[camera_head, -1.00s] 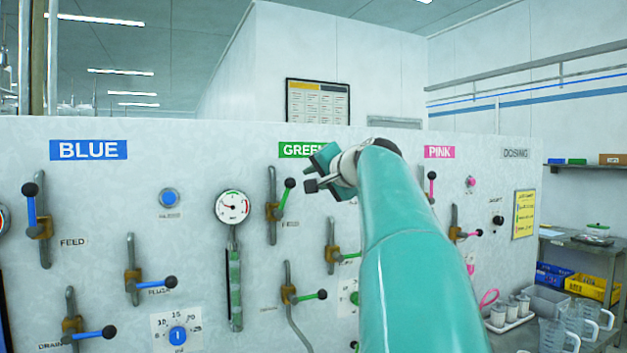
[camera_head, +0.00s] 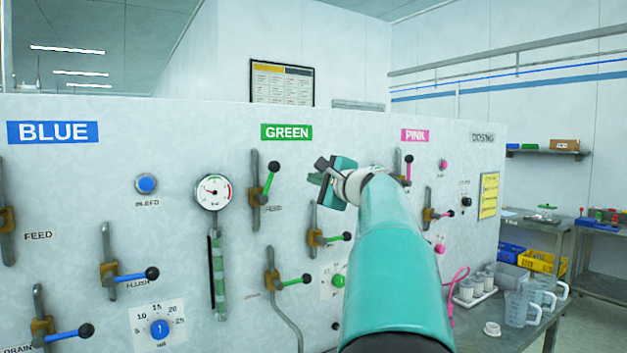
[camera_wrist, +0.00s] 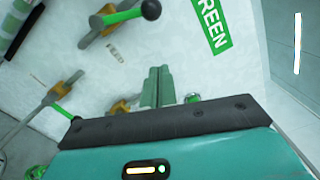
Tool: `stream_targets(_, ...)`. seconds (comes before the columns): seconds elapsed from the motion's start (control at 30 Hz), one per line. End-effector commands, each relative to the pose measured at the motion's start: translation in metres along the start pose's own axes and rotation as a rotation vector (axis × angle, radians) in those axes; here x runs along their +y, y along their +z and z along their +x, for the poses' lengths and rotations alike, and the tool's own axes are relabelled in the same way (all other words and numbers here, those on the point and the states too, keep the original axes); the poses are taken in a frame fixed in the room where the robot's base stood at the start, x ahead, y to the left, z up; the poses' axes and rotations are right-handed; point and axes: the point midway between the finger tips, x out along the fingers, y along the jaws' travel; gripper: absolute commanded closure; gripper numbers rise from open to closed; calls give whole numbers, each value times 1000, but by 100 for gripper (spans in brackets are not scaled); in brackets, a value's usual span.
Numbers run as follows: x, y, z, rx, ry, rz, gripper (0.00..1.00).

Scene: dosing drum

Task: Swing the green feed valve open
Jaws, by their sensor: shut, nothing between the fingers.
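The green feed valve (camera_head: 257,197) is on the white panel just below the GREEN sign (camera_head: 286,132). Its green lever with a black knob (camera_head: 273,166) points up and slightly right from the brass body. In the wrist view the lever (camera_wrist: 124,15) and its black knob (camera_wrist: 150,9) show at the top, beyond the fingers. My gripper (camera_head: 322,172) is to the right of the lever, apart from it. Its fingers (camera_wrist: 158,85) are shut together with nothing between them.
Two more green-lever valves (camera_head: 318,238) (camera_head: 273,282) sit below. A gauge (camera_head: 213,192) is left of the feed valve. The BLUE valves are farther left, and the PINK section (camera_head: 414,135) is right. A bench with jugs (camera_head: 520,305) stands at the right.

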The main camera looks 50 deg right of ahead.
Motion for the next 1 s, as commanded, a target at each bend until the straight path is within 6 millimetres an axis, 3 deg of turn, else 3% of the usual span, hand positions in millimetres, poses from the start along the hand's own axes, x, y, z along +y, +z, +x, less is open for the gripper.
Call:
stream_targets(0.3,1,2,63,-1,0,-3,100)
stream_targets(0.53,1,36,69,0,0,-3,100)
stream_targets(1.0,1,43,72,1,1,-16,100)
